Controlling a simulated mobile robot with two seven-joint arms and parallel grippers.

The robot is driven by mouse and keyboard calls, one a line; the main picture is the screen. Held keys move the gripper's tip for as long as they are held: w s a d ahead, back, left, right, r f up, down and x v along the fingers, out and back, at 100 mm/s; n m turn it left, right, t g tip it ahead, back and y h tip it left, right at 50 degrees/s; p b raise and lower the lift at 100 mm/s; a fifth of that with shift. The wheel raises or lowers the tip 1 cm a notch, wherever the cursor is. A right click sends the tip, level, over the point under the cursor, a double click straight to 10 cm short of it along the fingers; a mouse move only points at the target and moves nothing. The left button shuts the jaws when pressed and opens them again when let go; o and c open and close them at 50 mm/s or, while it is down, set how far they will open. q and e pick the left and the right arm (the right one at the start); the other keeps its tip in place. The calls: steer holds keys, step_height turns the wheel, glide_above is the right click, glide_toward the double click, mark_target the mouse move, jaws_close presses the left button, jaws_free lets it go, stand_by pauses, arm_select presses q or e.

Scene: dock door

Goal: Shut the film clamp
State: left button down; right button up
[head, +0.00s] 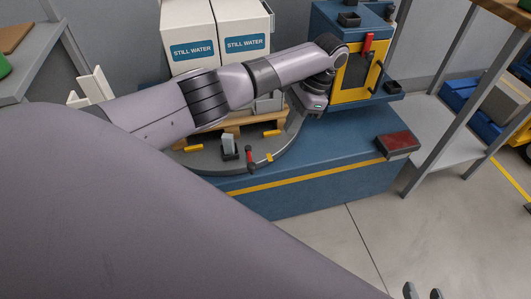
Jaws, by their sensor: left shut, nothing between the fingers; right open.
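What looks like the film clamp is a small dark base with a pale upright block (228,143) on the front of the round turntable (205,162). A short red-and-black lever (250,157) stands upright just right of it; I cannot tell whether they are one piece. My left arm reaches across above the turntable. My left gripper (311,108) is behind and right of the clamp, apart from it, by the blue machine; it is shut and empty, its fingertips hard to make out. My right gripper (422,293) shows only two dark fingertips, open, at the bottom edge over the floor.
White STILL WATER boxes (189,32) stand on a wooden pallet (240,122) on the turntable. A blue machine with a yellow door (352,75) and red handle (367,44) stands behind right. A dark red box (397,144) sits at the blue base's right corner. Floor front right is clear.

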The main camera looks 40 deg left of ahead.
arm_select(q)
steer(key=s+a+f+b, duration=0.3)
steer(key=s+f, duration=0.3)
steer(key=f, duration=0.3)
steer(key=shift+a+f, duration=0.35)
steer(key=shift+a, duration=0.4)
arm_select(e)
steer(key=shift+w+a+f+m+y, duration=0.1)
steer(key=shift+w+a+f+y, duration=0.1)
steer(key=shift+a, duration=0.2)
steer(key=shift+w+a+f+m+y, duration=0.1)
steer(key=shift+a+y, duration=0.1)
steer(key=shift+a, duration=0.15)
steer(key=shift+w+a+f+m+y, duration=0.1)
steer(key=shift+a+f+y, duration=0.1)
steer(key=shift+a, duration=0.2)
steer(key=shift+r, duration=0.1)
